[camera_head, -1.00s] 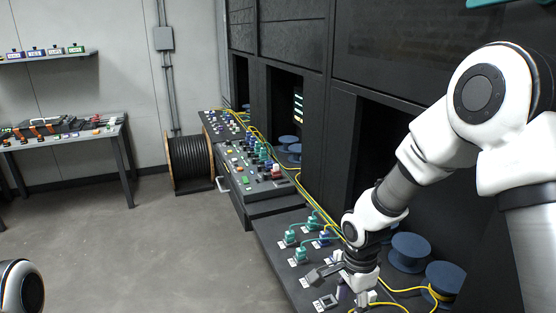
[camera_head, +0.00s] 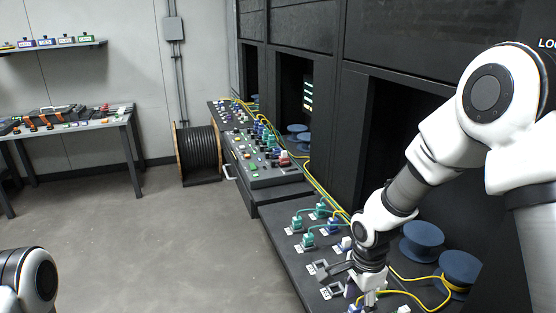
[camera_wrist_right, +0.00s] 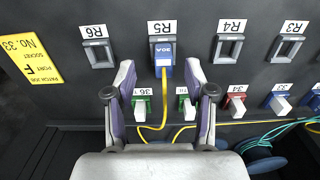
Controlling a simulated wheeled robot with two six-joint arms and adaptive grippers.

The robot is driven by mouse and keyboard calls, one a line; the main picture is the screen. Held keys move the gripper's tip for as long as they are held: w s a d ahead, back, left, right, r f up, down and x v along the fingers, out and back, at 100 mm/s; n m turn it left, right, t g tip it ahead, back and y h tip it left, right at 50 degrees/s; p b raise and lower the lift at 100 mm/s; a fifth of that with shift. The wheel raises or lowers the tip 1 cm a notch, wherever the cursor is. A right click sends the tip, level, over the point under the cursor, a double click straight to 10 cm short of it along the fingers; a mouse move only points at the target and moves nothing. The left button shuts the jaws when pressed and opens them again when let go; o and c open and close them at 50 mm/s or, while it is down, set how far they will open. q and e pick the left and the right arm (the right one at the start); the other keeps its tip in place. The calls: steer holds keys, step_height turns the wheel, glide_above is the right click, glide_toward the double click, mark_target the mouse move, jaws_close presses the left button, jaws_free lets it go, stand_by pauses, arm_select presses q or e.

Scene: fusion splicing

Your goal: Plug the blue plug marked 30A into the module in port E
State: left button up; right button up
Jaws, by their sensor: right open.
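The blue plug (camera_wrist_right: 164,67) marked 30A, upside down in the right wrist view, sits at the socket labelled R5 (camera_wrist_right: 162,28). A yellow cable runs down from it. Its full depth of seating cannot be told. My right gripper (camera_wrist_right: 160,78) is open, with one finger on each side of the plug and cable and gaps between. In the head view my right gripper (camera_head: 366,291) is over the near panel, and it hides much of the plug. Only a white part of my left arm shows at the lower left; its gripper is out of view.
Empty sockets R6 (camera_wrist_right: 100,52) and R4 (camera_wrist_right: 228,48) flank the plug. A yellow sign (camera_wrist_right: 42,60) is at the left. Green, red and blue plugs form a row nearer my wrist. Teal plugs (camera_head: 308,241) and blue spools (camera_head: 422,240) stand close to the arm.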

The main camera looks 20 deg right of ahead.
mark_target(356, 306)
steer(key=f, duration=0.1)
steer(key=f+b, duration=0.1)
steer(key=f, duration=0.1)
steer(key=shift+w+d+f, duration=0.15)
steer(key=shift+w+f, duration=0.05)
steer(key=shift+w, duration=0.15)
arm_select(q)
step_height(356, 306, down, 2)
steer(key=shift+w+d+f, duration=0.1)
steer(key=shift+w+f, duration=0.05)
arm_select(e)
steer(key=shift+s+r, duration=0.15)
steer(key=shift+s, duration=0.05)
steer(key=shift+w, duration=0.1)
jaws_close()
arm_select(q)
steer(key=shift+r, duration=0.2)
